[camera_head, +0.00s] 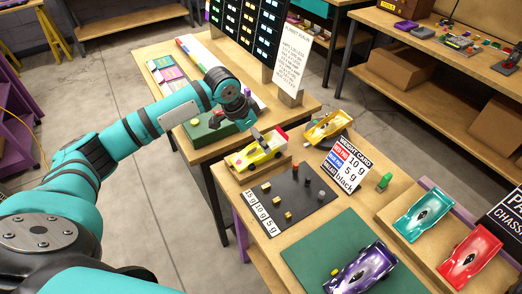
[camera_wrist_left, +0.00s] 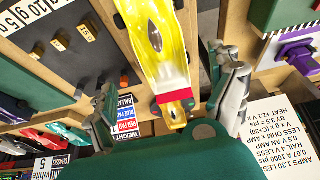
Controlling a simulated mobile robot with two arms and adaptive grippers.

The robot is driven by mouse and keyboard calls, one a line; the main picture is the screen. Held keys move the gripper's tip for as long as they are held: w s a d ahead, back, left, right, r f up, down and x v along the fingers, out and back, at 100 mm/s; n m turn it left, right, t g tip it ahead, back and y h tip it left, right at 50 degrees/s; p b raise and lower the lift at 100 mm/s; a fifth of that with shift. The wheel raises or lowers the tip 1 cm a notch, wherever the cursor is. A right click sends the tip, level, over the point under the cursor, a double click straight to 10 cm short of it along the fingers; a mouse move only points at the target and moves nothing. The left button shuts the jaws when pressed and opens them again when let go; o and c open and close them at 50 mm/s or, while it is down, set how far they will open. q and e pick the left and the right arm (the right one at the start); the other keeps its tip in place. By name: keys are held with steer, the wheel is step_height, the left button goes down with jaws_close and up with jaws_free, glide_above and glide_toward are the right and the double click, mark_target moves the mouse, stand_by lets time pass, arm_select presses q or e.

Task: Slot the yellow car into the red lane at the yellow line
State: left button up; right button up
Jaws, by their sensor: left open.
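The yellow car (camera_head: 254,153), with a red and white end, sits on the near edge of the wooden table, beside a dark mat. My left gripper (camera_head: 247,127) is just above and behind it. In the left wrist view the yellow car (camera_wrist_left: 158,45) shows between the fingers of my left gripper (camera_wrist_left: 172,105), which are open with gaps on both sides. I cannot make out a red lane or a yellow line. My right gripper is not in view.
A dark mat (camera_head: 292,224) holds several small weights, beside a weight card (camera_head: 345,165). A purple car (camera_head: 361,270) lies on a green mat (camera_head: 310,251). Teal (camera_head: 424,214) and red (camera_head: 470,256) cars are at right. A standing sign (camera_head: 293,60) is behind my gripper.

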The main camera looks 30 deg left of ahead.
mark_target(259, 149)
arm_select(q)
steer(key=shift+w+d+f, duration=0.1)
steer(key=shift+w+f, duration=0.15)
steer(key=shift+f, duration=0.65)
steer(key=p+x, duration=0.1)
steer(key=x, duration=0.2)
steer(key=shift+w+f, duration=0.1)
steer(key=shift+f, duration=0.25)
steer(key=shift+w+f, duration=0.15)
steer(key=shift+f, duration=0.35)
steer(key=c, duration=1.3)
steer(key=shift+c, duration=0.5)
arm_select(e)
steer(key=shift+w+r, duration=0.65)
arm_select(q)
steer(key=shift+r, duration=0.15)
